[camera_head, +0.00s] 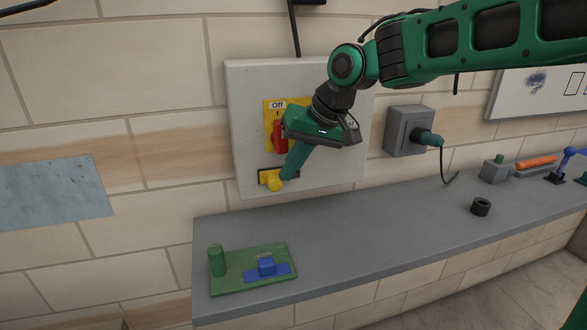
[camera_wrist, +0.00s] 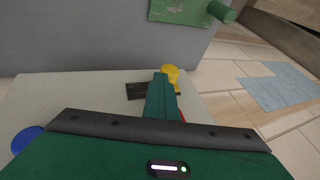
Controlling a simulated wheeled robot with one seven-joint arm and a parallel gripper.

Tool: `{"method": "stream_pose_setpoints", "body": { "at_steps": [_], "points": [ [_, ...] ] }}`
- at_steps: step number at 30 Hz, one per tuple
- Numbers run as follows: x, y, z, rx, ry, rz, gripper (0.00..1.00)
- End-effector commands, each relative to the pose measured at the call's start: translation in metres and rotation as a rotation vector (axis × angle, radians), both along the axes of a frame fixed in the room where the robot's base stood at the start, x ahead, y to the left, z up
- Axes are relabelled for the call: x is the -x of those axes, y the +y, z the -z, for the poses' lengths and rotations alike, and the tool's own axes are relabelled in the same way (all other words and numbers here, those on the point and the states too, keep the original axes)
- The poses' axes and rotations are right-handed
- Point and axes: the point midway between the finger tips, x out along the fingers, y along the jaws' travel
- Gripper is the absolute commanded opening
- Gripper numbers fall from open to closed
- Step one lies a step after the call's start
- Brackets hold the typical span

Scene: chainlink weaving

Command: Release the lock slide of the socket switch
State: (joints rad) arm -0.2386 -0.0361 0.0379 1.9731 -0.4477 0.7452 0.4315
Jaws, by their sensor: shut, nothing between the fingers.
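The socket switch is on a pale wall panel (camera_head: 245,130), with a yellow plate (camera_head: 270,110) marked "Off" and a red handle (camera_head: 280,136). Below it is the lock slide: a yellow knob (camera_head: 274,184) at the left end of a short dark track (camera_head: 294,173). My gripper (camera_head: 287,175) is shut and empty, its fingers pointing down and left, just right of the knob. In the wrist view, the fingertips (camera_wrist: 160,78) overlap the dark track (camera_wrist: 136,91) beside the yellow knob (camera_wrist: 170,73). I cannot tell whether they touch it. My gripper hides part of the switch plate.
A grey ledge (camera_head: 350,230) runs below the panel. It carries a green board (camera_head: 230,280) with a blue block (camera_head: 266,266) and a black ring (camera_head: 481,207). A grey socket box (camera_head: 402,132) with a plug (camera_head: 428,138) is to the right. A blue round part (camera_wrist: 27,138) shows in the wrist view.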

Motion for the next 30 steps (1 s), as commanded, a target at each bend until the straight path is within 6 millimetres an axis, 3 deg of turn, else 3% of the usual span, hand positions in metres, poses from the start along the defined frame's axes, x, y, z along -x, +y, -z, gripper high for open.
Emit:
{"method": "stream_pose_setpoints", "body": {
  "at_steps": [11,17,20,30],
  "points": [
    [0.0,0.0,-0.001,-0.001,-0.001,-0.002,0.0],
    [-0.002,-0.017,-0.01,-0.001,-0.001,0.0,0.0],
    [-0.004,-0.032,-0.018,-0.001,0.0,-0.001,0.0],
    [0.014,-0.059,-0.078,-0.001,-0.002,-0.005,0.0]
  ]
}}
